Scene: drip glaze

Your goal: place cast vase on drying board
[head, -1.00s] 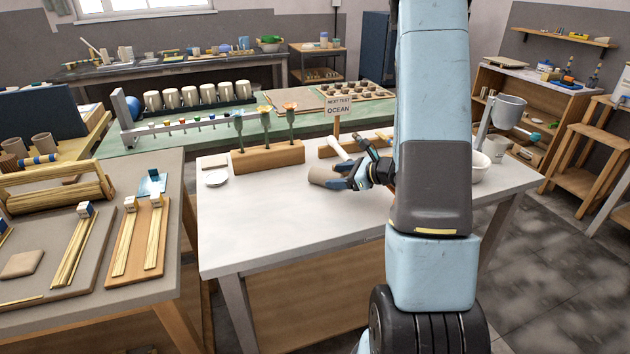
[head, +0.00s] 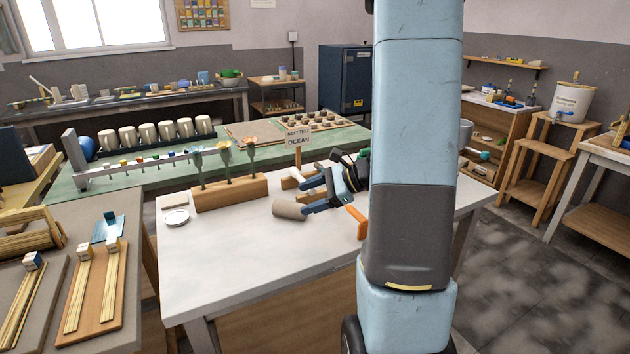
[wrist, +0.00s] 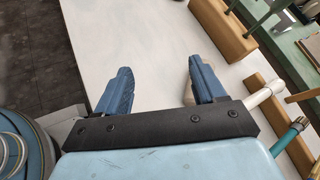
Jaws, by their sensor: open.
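A beige-grey cylindrical piece, which I take to be the cast vase (head: 289,208), lies on its side on the white table. My gripper (head: 308,195) is open just right of it, with one blue finger close to its right end; I cannot tell whether they touch. In the wrist view, my gripper (wrist: 160,68) shows bare white table between its fingers. A beige edge of the vase (wrist: 188,92) shows beside the right finger, mostly hidden by it. I cannot tell which board is the drying board; a tan board (head: 240,133) lies on the green table behind.
A sign (head: 298,136) stands behind my gripper. The white table's front left (head: 230,265) is clear. My arm hides its right part.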

